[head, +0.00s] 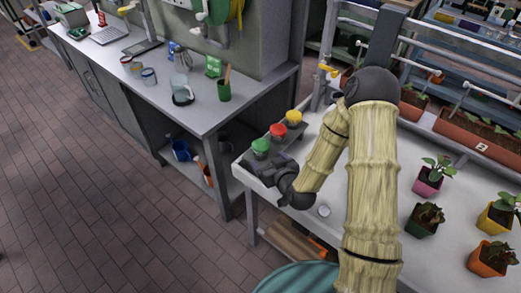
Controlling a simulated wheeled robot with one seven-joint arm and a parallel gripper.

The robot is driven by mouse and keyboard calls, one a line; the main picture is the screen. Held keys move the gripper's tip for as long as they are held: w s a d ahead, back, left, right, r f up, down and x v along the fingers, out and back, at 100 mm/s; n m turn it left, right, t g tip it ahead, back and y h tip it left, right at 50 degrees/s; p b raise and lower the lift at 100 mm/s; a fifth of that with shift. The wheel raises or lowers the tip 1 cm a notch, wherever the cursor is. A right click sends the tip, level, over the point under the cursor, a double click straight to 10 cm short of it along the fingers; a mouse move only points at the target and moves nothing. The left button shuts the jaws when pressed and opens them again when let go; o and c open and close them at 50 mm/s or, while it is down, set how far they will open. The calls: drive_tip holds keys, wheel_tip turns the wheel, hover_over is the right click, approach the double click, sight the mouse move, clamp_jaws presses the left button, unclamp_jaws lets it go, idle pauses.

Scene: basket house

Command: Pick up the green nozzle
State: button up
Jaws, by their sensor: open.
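The green nozzle (260,148) sits at the near left end of a dark holder (289,137) on the corner of the white table (325,192). A red one (278,131) and a yellow one (293,117) stand in a row behind it to the right. My gripper (263,167) is just below the green nozzle in the picture, at the table's left edge, with its jaws open. I cannot tell whether a finger touches the nozzle or the holder. My arm covers part of the table to the right.
Potted plants (428,181) stand on the white table's right side. A teal round object (300,280) is at the bottom. The brick floor (110,205) at left is clear.

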sight(264, 153)
drive_tip(key=shift+p+x, duration=0.45)
drive_tip(key=shift+x, duration=2.05)
drive_tip(key=shift+w, duration=0.15)
drive_tip(key=shift+w+a+p, duration=0.2)
drive_tip(key=shift+w+p, duration=0.25)
drive_tip(key=shift+w, duration=0.1)
drive_tip(key=p+x, duration=0.1)
drive_tip(key=x, duration=0.3)
drive_tip(key=shift+w+d+r, duration=0.1)
drive_tip(key=shift+c, duration=0.2)
drive_tip(key=c, duration=1)
